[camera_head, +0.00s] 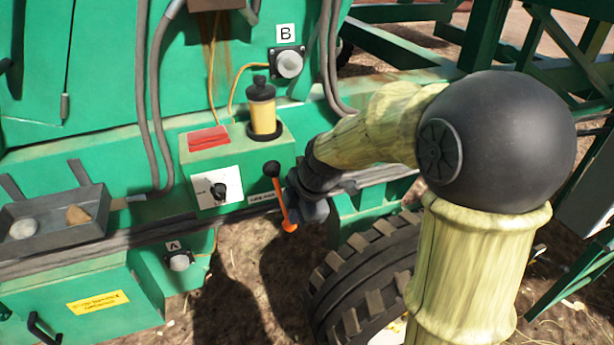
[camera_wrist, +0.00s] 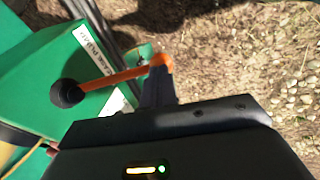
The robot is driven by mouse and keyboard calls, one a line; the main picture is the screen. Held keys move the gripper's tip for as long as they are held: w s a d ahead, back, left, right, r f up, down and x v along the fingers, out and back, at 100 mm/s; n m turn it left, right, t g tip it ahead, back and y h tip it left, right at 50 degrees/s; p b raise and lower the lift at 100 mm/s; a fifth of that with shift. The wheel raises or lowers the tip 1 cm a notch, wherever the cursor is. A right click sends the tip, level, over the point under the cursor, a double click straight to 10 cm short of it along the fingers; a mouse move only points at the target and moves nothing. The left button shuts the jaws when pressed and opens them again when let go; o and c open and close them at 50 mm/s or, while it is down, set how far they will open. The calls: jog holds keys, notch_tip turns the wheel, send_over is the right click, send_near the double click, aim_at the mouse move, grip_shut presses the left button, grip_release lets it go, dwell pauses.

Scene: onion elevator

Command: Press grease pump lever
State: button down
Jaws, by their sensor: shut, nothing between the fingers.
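The grease pump lever (camera_head: 280,198) is an orange rod with a black ball knob (camera_head: 271,168) at its upper end. It slants down along the right front of the green pump box (camera_head: 240,160). In the wrist view the lever (camera_wrist: 120,76) runs from its knob (camera_wrist: 67,92) to a thicker orange end. My gripper (camera_head: 297,208) is shut and empty, right beside the lever's lower part. In the wrist view my fingertips (camera_wrist: 158,78) overlap the lever's lower end. I cannot tell whether they touch it. The "grease pump" label (camera_wrist: 94,48) is partly covered by the lever.
A yellow reservoir (camera_head: 262,110) stands on the pump box, near a red panel (camera_head: 208,138) and a black knob switch (camera_head: 219,191). A grey tray (camera_head: 60,238) is at left. A large tyre (camera_head: 360,275) sits below my arm. Grey hoses hang on the green machine.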

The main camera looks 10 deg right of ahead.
jog(key=v, duration=1.3)
jog(key=shift+w+r, duration=0.1)
dwell(0.8)
jog(key=s+d+f+m+h, duration=0.1)
jog(key=s+d+f+m, duration=0.2)
jog(key=s+f+m, duration=0.2)
jog(key=s+d+f+m+h, duration=0.2)
jog(key=s+f+m, duration=0.3)
jog(key=f+m, duration=0.7)
jog(key=d+m, duration=0.1)
jog(key=m, duration=0.3)
jog(key=shift+s+g, duration=0.3)
jog(key=shift+w+f, duration=0.1)
